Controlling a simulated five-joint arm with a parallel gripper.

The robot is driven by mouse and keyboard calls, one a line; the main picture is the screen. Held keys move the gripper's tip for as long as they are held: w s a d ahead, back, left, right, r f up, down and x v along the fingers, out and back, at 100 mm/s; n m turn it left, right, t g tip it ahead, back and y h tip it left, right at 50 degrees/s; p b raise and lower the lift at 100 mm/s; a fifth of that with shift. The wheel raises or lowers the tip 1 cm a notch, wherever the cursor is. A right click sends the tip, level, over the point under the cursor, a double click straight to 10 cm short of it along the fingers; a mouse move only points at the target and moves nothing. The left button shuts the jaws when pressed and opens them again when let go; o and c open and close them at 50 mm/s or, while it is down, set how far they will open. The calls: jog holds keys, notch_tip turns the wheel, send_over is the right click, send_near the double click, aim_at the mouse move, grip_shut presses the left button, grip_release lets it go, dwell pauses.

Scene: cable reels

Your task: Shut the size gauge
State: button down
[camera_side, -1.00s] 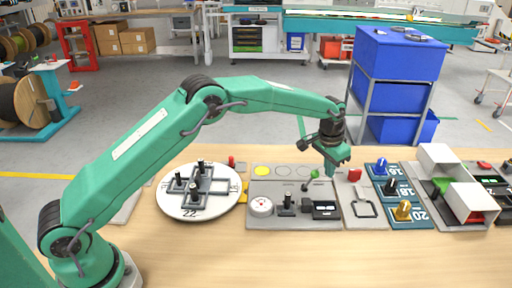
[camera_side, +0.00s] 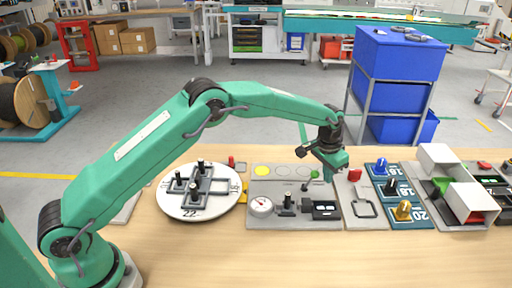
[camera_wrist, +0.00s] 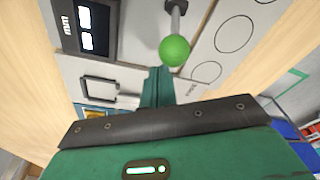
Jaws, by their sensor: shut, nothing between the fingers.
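The grey gauge panel (camera_side: 270,219) lies flat on the table, with a round dial (camera_side: 261,206), a black upright post and a black display box (camera_side: 320,209). A lever with a green ball (camera_side: 315,174) stands at its back right. In the wrist view the green ball (camera_wrist: 174,51) is on a grey rod, just beyond my fingertips, and the display (camera_wrist: 85,27) marked mm is at upper left. My gripper (camera_side: 332,178) is shut and empty, just right of the ball; in the wrist view its fingers (camera_wrist: 158,85) show together. I cannot tell whether they touch the ball.
A white disc (camera_side: 180,210) with black posts stands left of the panel. To the right are a plate with a square loop (camera_side: 365,209), blue tiles with knobs (camera_side: 410,221) and a white box (camera_side: 472,204). The front of the table is clear.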

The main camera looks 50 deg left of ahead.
aim_at(317, 171)
jog(key=shift+a, duration=0.1)
jog(key=shift+s+a, duration=1.6)
jog(key=shift+s, duration=0.05)
jog(key=shift+w+d, duration=0.1)
jog(key=shift+d, duration=0.05)
jog(key=shift+w+d, duration=0.35)
jog(key=shift+r, duration=3.55)
